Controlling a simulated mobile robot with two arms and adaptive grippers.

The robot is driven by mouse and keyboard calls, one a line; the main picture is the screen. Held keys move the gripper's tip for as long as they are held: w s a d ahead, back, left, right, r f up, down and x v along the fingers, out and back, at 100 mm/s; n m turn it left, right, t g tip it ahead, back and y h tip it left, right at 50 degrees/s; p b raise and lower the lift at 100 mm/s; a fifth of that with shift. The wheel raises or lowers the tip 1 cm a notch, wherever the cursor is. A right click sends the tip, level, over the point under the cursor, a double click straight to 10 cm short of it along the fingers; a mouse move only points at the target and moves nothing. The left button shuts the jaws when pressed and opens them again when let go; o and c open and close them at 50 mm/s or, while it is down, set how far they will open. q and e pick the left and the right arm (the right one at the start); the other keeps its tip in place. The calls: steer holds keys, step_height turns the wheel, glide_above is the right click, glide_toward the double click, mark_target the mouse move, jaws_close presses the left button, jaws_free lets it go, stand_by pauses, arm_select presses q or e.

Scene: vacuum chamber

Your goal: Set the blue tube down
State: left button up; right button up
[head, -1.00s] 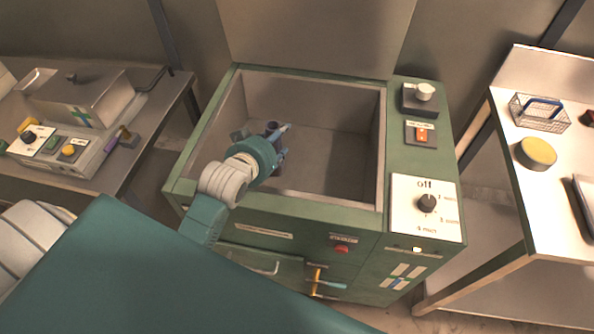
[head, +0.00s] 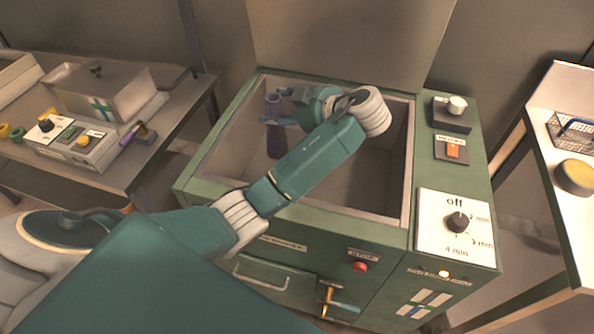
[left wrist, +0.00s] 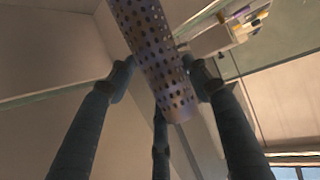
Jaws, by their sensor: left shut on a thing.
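The blue tube (head: 275,142) is a bluish-purple, perforated cylinder. In the head view it is roughly upright inside the open chamber (head: 212,150), near its left side. My left gripper (head: 277,121) is shut on it, with its fingers around the upper part. In the left wrist view the tube (left wrist: 155,55) runs tilted between the fingers (left wrist: 160,85), its perforated wall and one end showing. I cannot tell whether its lower end touches the chamber floor. My left arm hides part of the chamber's inside. My right gripper is not in view.
The raised lid (head: 350,40) stands behind the chamber. A timer dial (head: 457,222) and an orange switch (head: 453,151) are on the right panel. A side table (head: 168,150) with a metal box (head: 105,95) is at left. A wire basket (head: 572,132) stands on the right table.

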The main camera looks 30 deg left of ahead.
mark_target(287, 150)
arm_select(q)
step_height(287, 150, down, 12)
steer(key=shift+f+b, duration=0.2)
steer(key=shift+b, duration=0.95)
steer(key=shift+s+f, duration=0.1)
steer(key=shift+f, duration=0.5)
step_height(287, 150, down, 4)
steer(key=shift+r, duration=0.1)
steer(key=o, duration=1.3)
steer(key=shift+c, duration=0.2)
steer(key=v, duration=0.7)
steer(key=shift+d+r, duration=0.15)
steer(key=shift+r, duration=0.05)
